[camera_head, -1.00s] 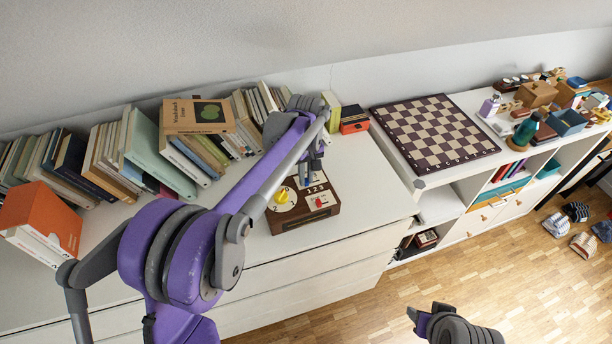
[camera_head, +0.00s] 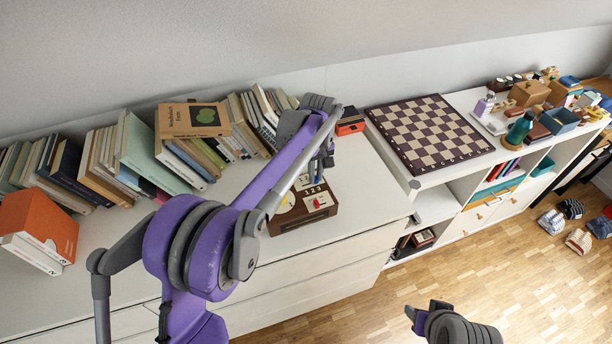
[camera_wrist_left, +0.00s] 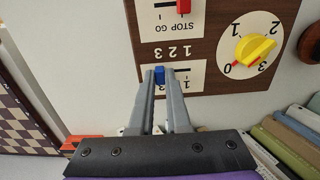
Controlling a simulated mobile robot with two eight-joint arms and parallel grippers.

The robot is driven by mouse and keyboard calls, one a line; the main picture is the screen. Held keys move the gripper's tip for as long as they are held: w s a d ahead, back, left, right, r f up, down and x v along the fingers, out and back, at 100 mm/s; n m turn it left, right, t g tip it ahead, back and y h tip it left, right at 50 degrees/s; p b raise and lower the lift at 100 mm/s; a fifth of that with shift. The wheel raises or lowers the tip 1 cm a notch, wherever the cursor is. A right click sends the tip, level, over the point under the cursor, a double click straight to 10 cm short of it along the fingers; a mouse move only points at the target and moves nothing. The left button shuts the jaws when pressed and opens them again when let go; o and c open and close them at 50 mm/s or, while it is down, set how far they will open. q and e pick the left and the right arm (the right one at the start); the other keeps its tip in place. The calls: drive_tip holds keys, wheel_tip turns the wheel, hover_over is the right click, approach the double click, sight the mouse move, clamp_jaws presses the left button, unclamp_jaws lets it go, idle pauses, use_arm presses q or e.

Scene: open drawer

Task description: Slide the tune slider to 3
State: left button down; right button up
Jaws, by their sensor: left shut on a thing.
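The brown control box (camera_head: 296,223) sits on the white dresser, with a row of numerals 1 2 3 on its top. In the left wrist view the box (camera_wrist_left: 210,40) shows upside down. My left gripper (camera_head: 322,170) is over the box's back part. In the left wrist view its fingertips (camera_wrist_left: 162,76) are shut on the small blue slider (camera_wrist_left: 159,74). The slider is at the left part of its white panel there, by the leftmost numeral, which is the 3 side. My right gripper (camera_head: 416,317) hangs over the floor; its jaws are unclear.
A yellow dial (camera_wrist_left: 253,48) and a red slider (camera_wrist_left: 183,6) on a STOP GO panel are on the same box. Books (camera_head: 160,160) line the wall. A chessboard (camera_head: 428,133) lies to the right.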

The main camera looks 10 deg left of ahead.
use_arm(q)
drive_tip(key=c, duration=0.9)
unclamp_jaws()
drive_tip(key=shift+s, duration=0.1)
wheel_tip(320, 180, up, 11)
drive_tip(key=shift+f+p, duration=0.1)
drive_tip(key=shift+p, duration=0.25)
drive_tip(key=s+a+r+m+t+p, duration=0.1)
drive_tip(key=s+a+m, duration=0.1)
drive_tip(key=s, duration=0.5)
drive_tip(key=s+a+r+m+t+p, duration=0.1)
drive_tip(key=s+a+m+t, duration=0.1)
drive_tip(key=s, duration=0.6)
drive_tip(key=s+f+m, duration=0.1)
drive_tip(key=s+f, duration=0.1)
drive_tip(key=s, duration=0.2)
drive_tip(key=s+a+f+m+t+p, duration=0.1)
drive_tip(key=s+f, duration=0.2)
drive_tip(key=s, duration=0.2)
drive_tip(key=s+f+m+t, duration=0.1)
drive_tip(key=s+f, duration=0.2)
drive_tip(key=s, duration=0.2)
drive_tip(key=shift+s+a, duration=0.25)
drive_tip(key=shift+a, duration=0.1)
